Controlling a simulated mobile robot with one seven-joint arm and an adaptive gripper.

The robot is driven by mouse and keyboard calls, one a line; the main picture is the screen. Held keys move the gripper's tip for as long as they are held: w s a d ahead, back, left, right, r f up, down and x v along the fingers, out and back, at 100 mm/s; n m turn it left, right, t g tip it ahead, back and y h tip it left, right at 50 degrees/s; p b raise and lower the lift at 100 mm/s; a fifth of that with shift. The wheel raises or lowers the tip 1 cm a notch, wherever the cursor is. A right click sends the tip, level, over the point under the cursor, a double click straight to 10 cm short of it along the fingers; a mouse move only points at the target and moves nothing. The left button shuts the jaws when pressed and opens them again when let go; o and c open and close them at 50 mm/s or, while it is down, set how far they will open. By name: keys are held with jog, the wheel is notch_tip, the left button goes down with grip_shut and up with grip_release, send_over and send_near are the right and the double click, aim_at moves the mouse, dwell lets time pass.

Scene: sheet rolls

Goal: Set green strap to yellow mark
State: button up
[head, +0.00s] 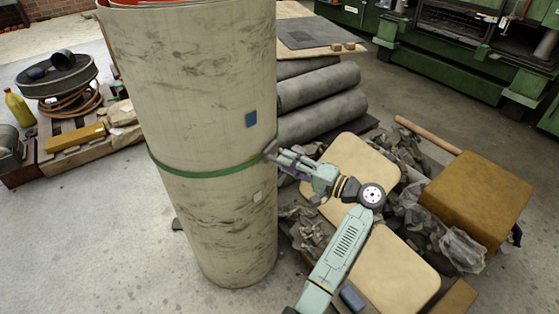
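A tall beige sheet roll (205,225) with dark smudges stands upright on the floor. The green strap (205,173) runs around it at about mid-height and rises a little toward its right end. A blue mark (251,119) is on the roll above the strap, and a pale, whitish mark (258,197) is below it. I cannot make out a clearly yellow mark on the roll. My gripper (273,153) is at the roll's right edge, by the strap's right end, where a small grey piece shows. Whether its fingers hold that piece is too small to tell.
Grey rolls (318,88) are stacked behind the roll. Right of it are beige pads (400,270), rubble and a brown block (477,200). A pallet with a yellow bottle (20,108) and coiled hose stands left. Floor at front left is clear. Green machines (440,60) stand behind.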

jog(key=v, duration=0.8)
